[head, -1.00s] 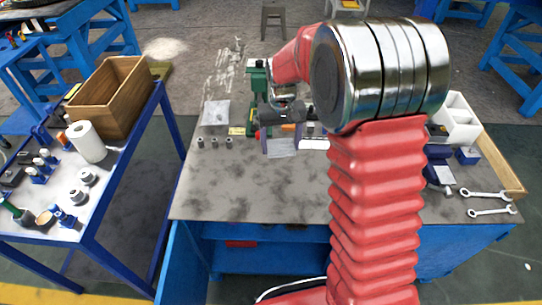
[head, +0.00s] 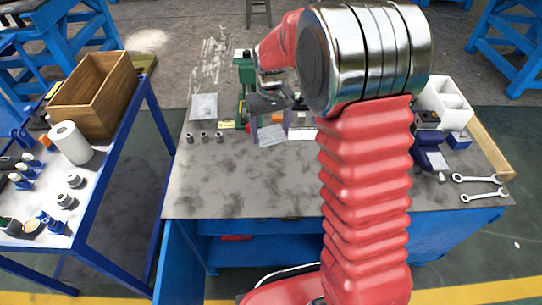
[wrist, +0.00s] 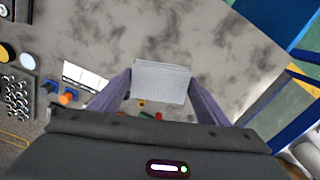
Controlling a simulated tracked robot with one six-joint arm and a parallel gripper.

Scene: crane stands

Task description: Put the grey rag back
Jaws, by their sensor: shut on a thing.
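The grey rag (head: 271,136) is a small folded, pale grey piece held up over the far middle of the workbench. In the wrist view the rag (wrist: 162,82) sits between the two purple-grey fingers of my gripper (wrist: 160,90). In the head view my gripper (head: 268,126) is shut on it, beyond my red arm. The rag appears to hang above the bench top, with bare grey surface around it in the wrist view.
The workbench (head: 240,180) is clear at its near left. A green stand (head: 245,78), a pale sheet (head: 204,107) and small cylinders line its far left. A white bin (head: 444,100) and wrenches (head: 478,179) lie right. A side table holds a wooden box (head: 95,95) and paper roll (head: 70,142).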

